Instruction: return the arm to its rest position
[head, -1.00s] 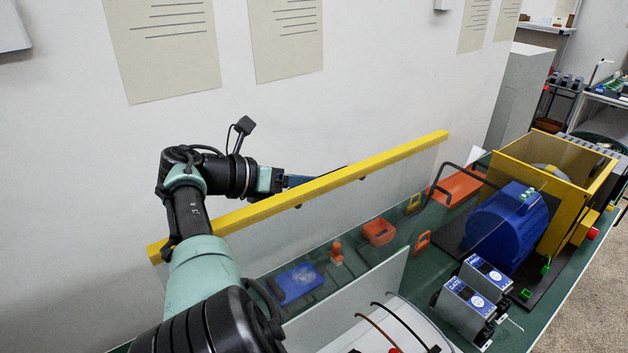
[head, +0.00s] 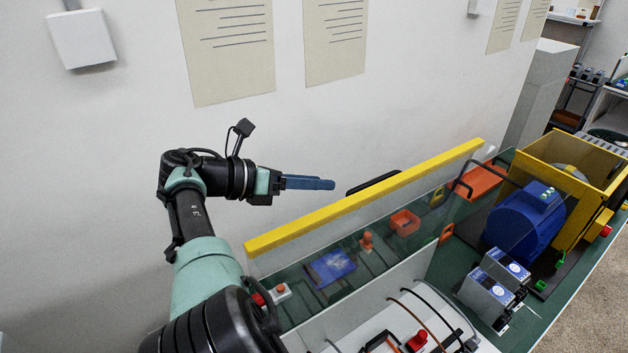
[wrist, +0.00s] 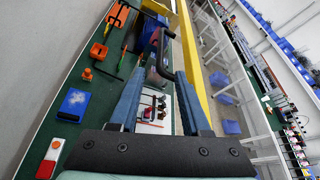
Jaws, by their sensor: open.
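My arm reaches up from the bottom of the head view, and my gripper (head: 333,184) points right in front of the pale wall. Its blue fingers are above and left of the yellow-topped clear panel (head: 365,197). In the wrist view the two fingers of my gripper (wrist: 160,76) are spread apart with nothing held between them. The green bench and its yellow rail (wrist: 188,60) lie beyond the fingers there.
A white switch box (head: 82,40) is on the wall.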

